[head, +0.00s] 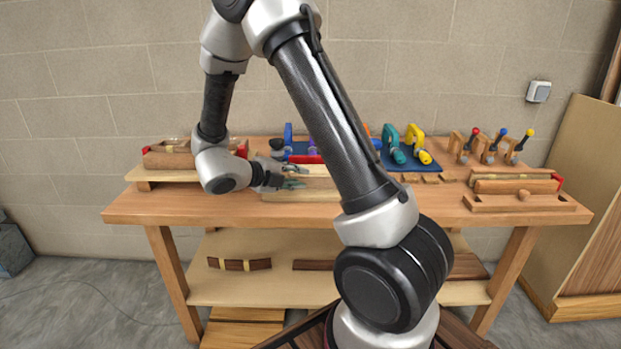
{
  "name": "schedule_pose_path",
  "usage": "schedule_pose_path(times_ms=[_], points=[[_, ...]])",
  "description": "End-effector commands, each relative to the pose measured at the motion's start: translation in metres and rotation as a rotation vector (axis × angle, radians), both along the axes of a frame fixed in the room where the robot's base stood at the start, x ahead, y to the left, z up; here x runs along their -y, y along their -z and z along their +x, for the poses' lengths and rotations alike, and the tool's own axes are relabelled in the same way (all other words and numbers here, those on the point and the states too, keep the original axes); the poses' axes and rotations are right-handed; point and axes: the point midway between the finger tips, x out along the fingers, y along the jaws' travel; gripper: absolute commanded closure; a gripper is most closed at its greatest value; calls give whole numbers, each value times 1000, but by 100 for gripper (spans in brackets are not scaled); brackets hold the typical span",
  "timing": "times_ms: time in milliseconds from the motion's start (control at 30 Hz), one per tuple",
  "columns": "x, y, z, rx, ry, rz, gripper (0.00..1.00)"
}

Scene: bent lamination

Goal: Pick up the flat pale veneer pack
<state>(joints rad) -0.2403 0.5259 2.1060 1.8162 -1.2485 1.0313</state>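A flat pale wood piece, which looks like the veneer pack (310,196), lies on the workbench left of centre. Its right end is hidden behind my arm. Another pale strip (312,169) shows just behind it. My gripper (292,177) points right and is low over the left part of these pale pieces. The fingers are small and overlap the wood, so I cannot tell whether they are apart, touching it or holding it.
A wooden block (168,160) sits on a pale board at the left. Coloured clamps (393,145) lie on a blue mat behind. Wooden forms (517,187) and colour-handled tools (490,145) stand at the right. A lower shelf (240,290) holds dark strips.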

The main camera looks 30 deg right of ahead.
Motion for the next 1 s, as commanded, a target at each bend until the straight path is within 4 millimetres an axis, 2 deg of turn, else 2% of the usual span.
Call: schedule_pose_path(times_ms=[100, 333, 767, 1000], points=[[18, 8, 3, -1, 3, 0, 75], [40, 17, 8, -1, 1, 0, 75], [47, 20, 9, 0, -1, 1, 75], [47, 20, 9, 0, -1, 1, 96]])
